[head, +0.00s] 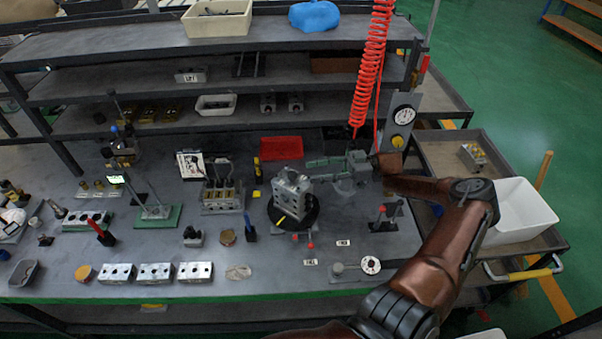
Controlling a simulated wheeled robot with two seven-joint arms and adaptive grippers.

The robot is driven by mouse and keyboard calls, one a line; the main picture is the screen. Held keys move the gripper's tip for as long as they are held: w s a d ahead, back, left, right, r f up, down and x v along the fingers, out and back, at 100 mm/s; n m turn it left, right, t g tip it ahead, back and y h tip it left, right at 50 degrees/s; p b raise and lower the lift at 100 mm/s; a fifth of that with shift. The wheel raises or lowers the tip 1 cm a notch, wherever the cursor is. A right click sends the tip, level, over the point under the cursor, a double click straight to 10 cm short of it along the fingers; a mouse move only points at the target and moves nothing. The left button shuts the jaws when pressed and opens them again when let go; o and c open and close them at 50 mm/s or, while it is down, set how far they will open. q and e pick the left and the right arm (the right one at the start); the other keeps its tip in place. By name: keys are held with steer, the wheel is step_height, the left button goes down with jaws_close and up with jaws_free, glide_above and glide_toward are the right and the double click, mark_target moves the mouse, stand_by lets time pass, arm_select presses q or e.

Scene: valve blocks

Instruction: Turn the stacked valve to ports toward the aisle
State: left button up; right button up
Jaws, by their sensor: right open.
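The stacked valve (291,190) is a grey block with dark round ports on its faces. It stands upright and slightly turned on a round black turntable (302,219) near the middle of the bench. A yellow mark shows at the turntable's left front. My right arm reaches in from the lower right. My right gripper (318,168) is open, just behind and to the right of the valve's top; I cannot tell whether it touches the valve. My left gripper is not in view.
A red coiled hose (370,70) hangs behind the right gripper. A red tray (281,148) lies behind the valve. A row of valve blocks (155,272) lies at the bench front. A cart with a white bin (522,210) stands right, beside the green floor.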

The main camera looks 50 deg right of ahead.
steer(key=shift+v, duration=1.95)
